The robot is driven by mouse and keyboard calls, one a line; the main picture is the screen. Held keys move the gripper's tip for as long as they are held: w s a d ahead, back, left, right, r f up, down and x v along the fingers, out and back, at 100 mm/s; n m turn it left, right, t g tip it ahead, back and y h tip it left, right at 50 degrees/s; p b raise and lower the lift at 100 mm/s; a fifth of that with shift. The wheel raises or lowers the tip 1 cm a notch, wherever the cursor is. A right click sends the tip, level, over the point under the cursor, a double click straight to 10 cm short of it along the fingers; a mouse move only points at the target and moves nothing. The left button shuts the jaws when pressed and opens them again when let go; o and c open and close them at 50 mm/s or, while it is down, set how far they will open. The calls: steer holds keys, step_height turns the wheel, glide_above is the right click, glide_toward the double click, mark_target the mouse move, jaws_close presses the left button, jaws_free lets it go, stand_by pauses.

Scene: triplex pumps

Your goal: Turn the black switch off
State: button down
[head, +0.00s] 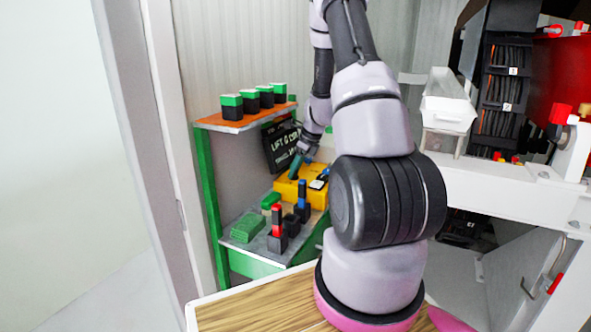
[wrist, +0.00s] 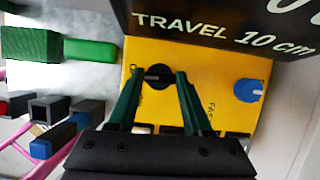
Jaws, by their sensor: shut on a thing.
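The black switch (wrist: 158,73) is a round knob with a light pointer line, on the top of a yellow box (wrist: 200,68). The pointer line lies roughly sideways in the wrist view. My gripper (wrist: 159,80) has its two green fingers on either side of the knob, shut on it. In the head view the yellow box (head: 314,194) sits on the green bench, and my gripper (head: 295,166) reaches down to its left part. The fingertips' contact with the knob is partly hidden by the fingers.
A blue knob (wrist: 248,90) is on the same box, to the right. A black sign (wrist: 225,25) stands close behind it. Green blocks (head: 247,228) and holders with red (head: 277,222) and blue (head: 302,195) handles are nearby. A shelf (head: 240,123) with several green-topped blocks is above.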

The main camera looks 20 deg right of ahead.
steer(key=shift+m, duration=0.4)
steer(key=c, duration=0.6)
jaws_free()
steer(key=shift+r, duration=0.15)
steer(key=v, duration=0.5)
steer(key=shift+s+d, duration=0.3)
steer(key=shift+s, duration=0.15)
steer(key=s+d, duration=0.4)
steer(key=s, duration=0.1)
steer(key=s+d, duration=0.2)
steer(key=s, duration=0.1)
steer(key=shift+s+d, duration=0.3)
steer(key=shift+s, duration=0.1)
